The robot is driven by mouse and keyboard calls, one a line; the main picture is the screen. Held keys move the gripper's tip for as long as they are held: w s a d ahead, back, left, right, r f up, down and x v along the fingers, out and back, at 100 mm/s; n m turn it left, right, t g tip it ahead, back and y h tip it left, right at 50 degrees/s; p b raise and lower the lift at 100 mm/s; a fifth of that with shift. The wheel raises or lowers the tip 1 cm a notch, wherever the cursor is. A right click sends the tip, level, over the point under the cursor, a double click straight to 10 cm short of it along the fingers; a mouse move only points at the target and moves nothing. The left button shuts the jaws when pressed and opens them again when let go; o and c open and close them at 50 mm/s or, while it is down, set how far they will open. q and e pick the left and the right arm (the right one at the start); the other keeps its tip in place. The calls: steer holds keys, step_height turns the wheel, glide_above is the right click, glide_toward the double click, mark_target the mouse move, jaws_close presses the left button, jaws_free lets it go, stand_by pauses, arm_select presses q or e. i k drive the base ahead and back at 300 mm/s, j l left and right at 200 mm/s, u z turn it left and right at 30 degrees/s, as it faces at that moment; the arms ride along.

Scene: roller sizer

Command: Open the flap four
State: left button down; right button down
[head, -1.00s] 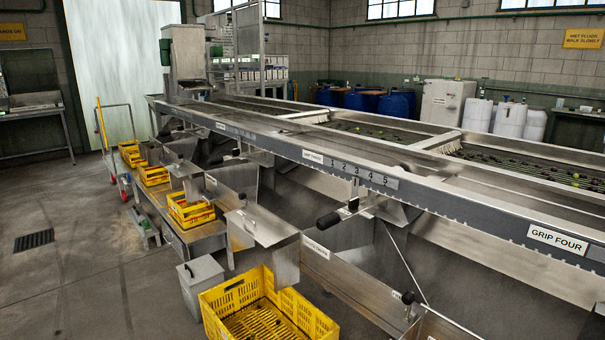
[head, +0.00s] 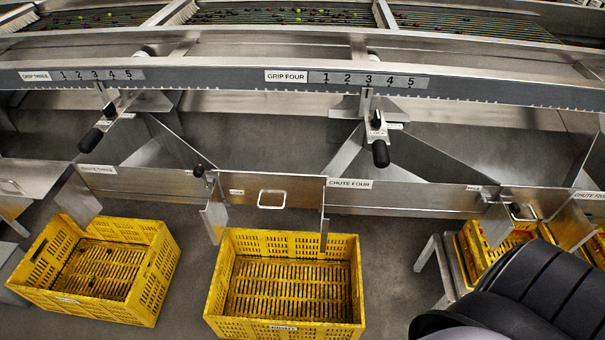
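The CHUTE FOUR label (head: 350,183) sits at the left end of a long steel chute panel (head: 420,199) in the middle right. Left of that label is a steel flap with a loop handle (head: 272,199), above the middle crate; it looks shut. Another flap with a handle (head: 522,212) is at the right end of the chute four panel. The small labels on both flaps are too small to read, so I cannot tell which is flap four. Neither gripper is in view.
The GRIP FOUR scale (head: 370,81) is on the rail, with a black-handled lever (head: 380,152) below it. A middle yellow crate (head: 340,332) and a left yellow crate (head: 150,312) stand on the floor. A black part of my own body covers the lower right.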

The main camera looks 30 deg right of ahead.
mark_target(281, 192)
steer(key=z, duration=0.7)
steer(key=k+l, duration=0.05)
steer(key=l, duration=0.05)
